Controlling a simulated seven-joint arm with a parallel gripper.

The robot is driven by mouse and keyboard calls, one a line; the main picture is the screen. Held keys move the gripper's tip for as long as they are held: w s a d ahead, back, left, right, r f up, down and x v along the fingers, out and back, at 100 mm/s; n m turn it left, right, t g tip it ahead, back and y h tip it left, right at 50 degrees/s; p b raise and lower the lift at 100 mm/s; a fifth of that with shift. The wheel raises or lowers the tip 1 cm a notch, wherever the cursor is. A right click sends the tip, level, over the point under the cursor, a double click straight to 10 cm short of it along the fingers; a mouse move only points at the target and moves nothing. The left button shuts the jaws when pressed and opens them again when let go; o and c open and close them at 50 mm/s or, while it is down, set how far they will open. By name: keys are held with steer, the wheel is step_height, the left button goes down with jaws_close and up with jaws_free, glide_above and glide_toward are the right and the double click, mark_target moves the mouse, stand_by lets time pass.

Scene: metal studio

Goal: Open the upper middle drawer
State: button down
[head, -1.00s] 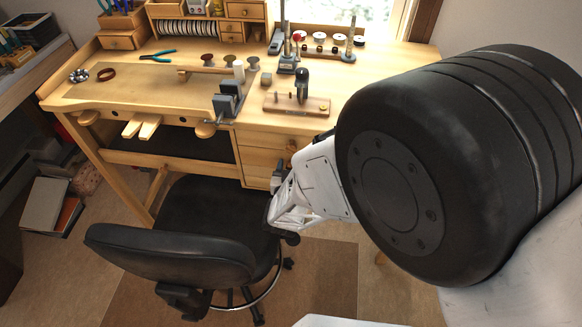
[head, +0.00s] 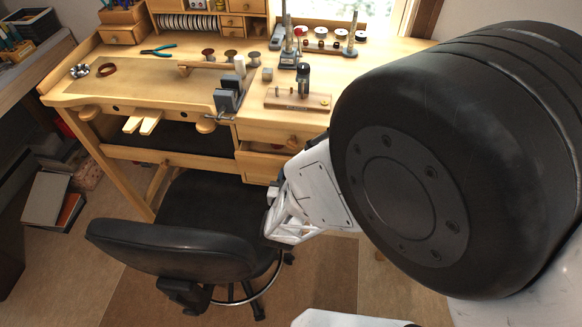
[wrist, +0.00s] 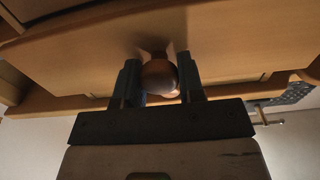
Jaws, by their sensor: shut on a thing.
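The wooden bench has a stack of drawers under its right side. The top drawer (head: 258,131) is closed, with a round knob (head: 292,141). The drawer below it (head: 256,167) stands pulled out, and part of its inside shows. My gripper (wrist: 160,78) is shut on a round brown wooden knob (wrist: 159,75) on a drawer front (wrist: 75,50), with one dark finger on each side. In the head view my white wrist and arm hide the gripper's fingertips and the right part of the open drawer.
A black swivel chair (head: 180,250) stands in front of the bench, close to the left of my wrist. The bench top (head: 150,80) carries a vise (head: 228,97), spools and small tools. Floor (head: 330,280) shows right of the chair.

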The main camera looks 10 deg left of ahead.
steer(key=s, duration=0.3)
steer(key=c, duration=0.8)
jaws_free()
steer(key=shift+o, duration=0.2)
steer(key=shift+r, duration=0.1)
steer(key=s+d+r, duration=0.2)
steer(key=s+d, duration=0.2)
steer(key=s, duration=0.3)
steer(key=s+d+r, duration=0.3)
steer(key=s+d, duration=0.1)
steer(key=s, duration=0.3)
